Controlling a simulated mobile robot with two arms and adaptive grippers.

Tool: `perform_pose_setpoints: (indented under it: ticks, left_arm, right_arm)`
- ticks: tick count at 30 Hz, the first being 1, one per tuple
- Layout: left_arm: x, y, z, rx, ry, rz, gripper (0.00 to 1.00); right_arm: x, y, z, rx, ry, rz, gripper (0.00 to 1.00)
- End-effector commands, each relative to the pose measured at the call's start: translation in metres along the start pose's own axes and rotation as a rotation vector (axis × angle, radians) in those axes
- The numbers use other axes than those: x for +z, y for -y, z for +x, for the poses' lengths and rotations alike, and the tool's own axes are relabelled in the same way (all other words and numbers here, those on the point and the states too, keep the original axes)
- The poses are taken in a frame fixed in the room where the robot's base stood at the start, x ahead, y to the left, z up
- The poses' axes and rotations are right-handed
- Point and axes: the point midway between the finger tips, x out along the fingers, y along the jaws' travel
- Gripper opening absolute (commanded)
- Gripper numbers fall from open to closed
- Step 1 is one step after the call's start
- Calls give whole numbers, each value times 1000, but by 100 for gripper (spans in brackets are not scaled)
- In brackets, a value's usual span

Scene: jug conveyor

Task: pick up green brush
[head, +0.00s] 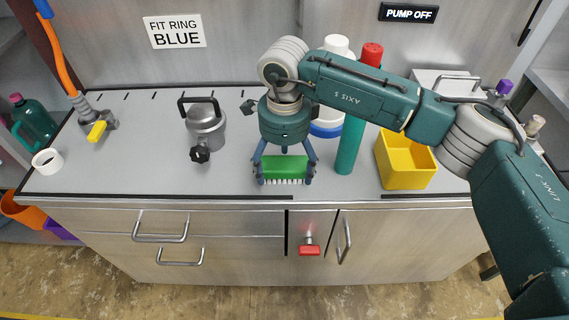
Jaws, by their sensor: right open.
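The green brush (283,167) lies near the front edge of the counter, its pale bristles facing the front. My right gripper (285,180) points down over it, with one blue finger at each end of the brush. The fingers are open around the brush; I cannot tell whether they touch it. My left gripper does not show.
A teal bottle with a red cap (352,125) stands close to the right of the brush, with a white container (328,118) behind. A yellow bin (408,165) is farther right. A metal jug (205,122) stands left, with clear counter between.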

Motion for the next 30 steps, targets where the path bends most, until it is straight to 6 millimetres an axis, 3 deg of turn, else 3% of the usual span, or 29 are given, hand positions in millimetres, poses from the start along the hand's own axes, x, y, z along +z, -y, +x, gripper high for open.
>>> perform_pose_setpoints:
  ticks: [9,17,18,30]
  left_arm:
    - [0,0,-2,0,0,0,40]
    - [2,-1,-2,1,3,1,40]
    - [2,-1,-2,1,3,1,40]
    - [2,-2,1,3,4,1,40]
  right_arm:
    - [0,0,9,0,-1,-1,84]
    - [0,0,9,0,0,-1,35]
    - [0,0,9,0,0,-1,33]
    - [1,1,0,-3,2,-1,32]
